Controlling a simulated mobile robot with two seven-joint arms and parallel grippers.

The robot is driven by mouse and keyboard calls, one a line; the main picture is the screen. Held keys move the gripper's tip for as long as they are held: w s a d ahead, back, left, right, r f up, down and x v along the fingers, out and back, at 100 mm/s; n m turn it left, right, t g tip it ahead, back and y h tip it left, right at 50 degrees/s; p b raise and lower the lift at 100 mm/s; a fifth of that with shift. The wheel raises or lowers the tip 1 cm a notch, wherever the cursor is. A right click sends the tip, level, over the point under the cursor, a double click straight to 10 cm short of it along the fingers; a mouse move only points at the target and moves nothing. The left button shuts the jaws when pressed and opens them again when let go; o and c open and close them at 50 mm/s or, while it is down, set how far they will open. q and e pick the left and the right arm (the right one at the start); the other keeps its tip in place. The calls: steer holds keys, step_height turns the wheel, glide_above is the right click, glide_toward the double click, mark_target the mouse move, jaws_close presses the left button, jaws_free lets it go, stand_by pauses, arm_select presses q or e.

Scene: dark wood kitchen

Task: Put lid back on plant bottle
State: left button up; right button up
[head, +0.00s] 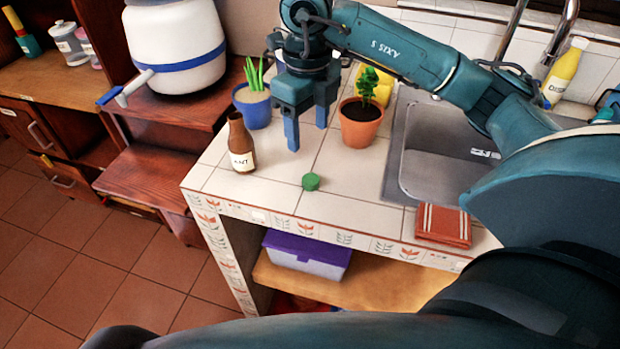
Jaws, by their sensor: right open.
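A brown bottle (239,139) with a white label, partly readable as "ANT", stands upright on the tiled counter near its left edge. Its top looks uncovered. A small green lid (311,182) lies on the counter to the right of the bottle, near the front edge. My right gripper (308,138) points down above the counter, its two blue fingers apart with nothing between them. It is behind the lid and to the right of the bottle. My left gripper is not in view.
A blue pot (253,108) and a terracotta pot (360,124) with plants stand behind and beside my right gripper. A sink (440,155) and a red-brown folded cloth or book (443,225) are at right. The counter around the lid is clear.

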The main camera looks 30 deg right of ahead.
glide_above(311, 179)
steer(key=f, duration=0.7)
steer(key=shift+a, duration=0.25)
steer(key=shift+d+f+p, duration=0.15)
steer(key=shift+f+p, duration=0.25)
steer(key=shift+f, duration=0.95)
steer(key=shift+d+f+p, duration=0.1)
steer(key=shift+f+p, duration=0.3)
steer(key=shift+f, duration=0.9)
steer(key=c, duration=1)
